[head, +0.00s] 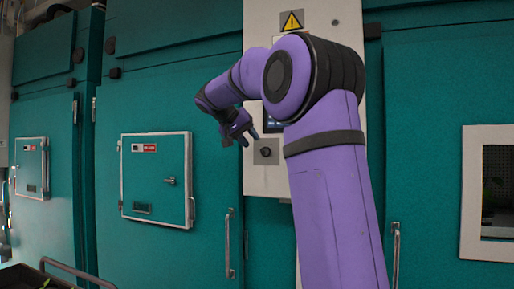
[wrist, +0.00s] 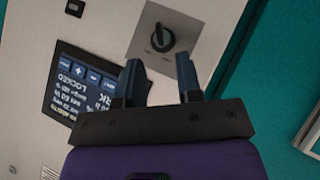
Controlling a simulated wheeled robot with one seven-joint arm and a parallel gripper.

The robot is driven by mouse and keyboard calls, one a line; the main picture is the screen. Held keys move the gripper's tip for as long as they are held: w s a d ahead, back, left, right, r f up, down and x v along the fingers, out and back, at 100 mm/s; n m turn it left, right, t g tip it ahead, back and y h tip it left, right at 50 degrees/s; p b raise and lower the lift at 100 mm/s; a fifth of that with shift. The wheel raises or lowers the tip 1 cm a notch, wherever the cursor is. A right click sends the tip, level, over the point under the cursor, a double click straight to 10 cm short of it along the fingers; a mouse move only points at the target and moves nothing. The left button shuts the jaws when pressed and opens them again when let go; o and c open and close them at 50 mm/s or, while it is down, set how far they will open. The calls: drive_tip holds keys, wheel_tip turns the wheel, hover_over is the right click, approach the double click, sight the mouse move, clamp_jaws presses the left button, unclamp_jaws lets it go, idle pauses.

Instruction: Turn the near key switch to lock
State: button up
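The key switch (wrist: 159,38) is a dark round knob with a raised grip on a grey square plate, seen in the wrist view just beyond my fingertips. Its grip runs roughly up and down in that picture; small labels beside it are too small to read. In the head view the key switch (head: 265,152) sits low on the pale control panel (head: 262,181). My gripper (wrist: 161,70) is open and empty, its two fingers apart and short of the knob. In the head view my gripper (head: 242,138) is just left of and above the switch.
A screen (wrist: 82,83) on the panel shows text that appears to include "LOCKED". A warning sign (head: 291,20) is above. Teal chambers flank the panel, with a small hatch door (head: 156,178) and a vertical handle (head: 229,243) at left. A windowed hatch (head: 488,193) is at right.

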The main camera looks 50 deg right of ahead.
drive_tip(key=shift+v, duration=2.3)
drive_tip(key=s+a+f+n+t+y, duration=0.6)
drive_tip(key=s+a+f+n+y, duration=0.4)
drive_tip(key=s+a+f, duration=1.5)
wheel_tip(320, 180, down, 2)
drive_tip(key=shift+s+a+f+n+y, duration=0.1)
drive_tip(key=shift+s+a+n+y, duration=0.3)
drive_tip(key=shift+s, duration=0.45)
drive_tip(key=shift+s, duration=0.1)
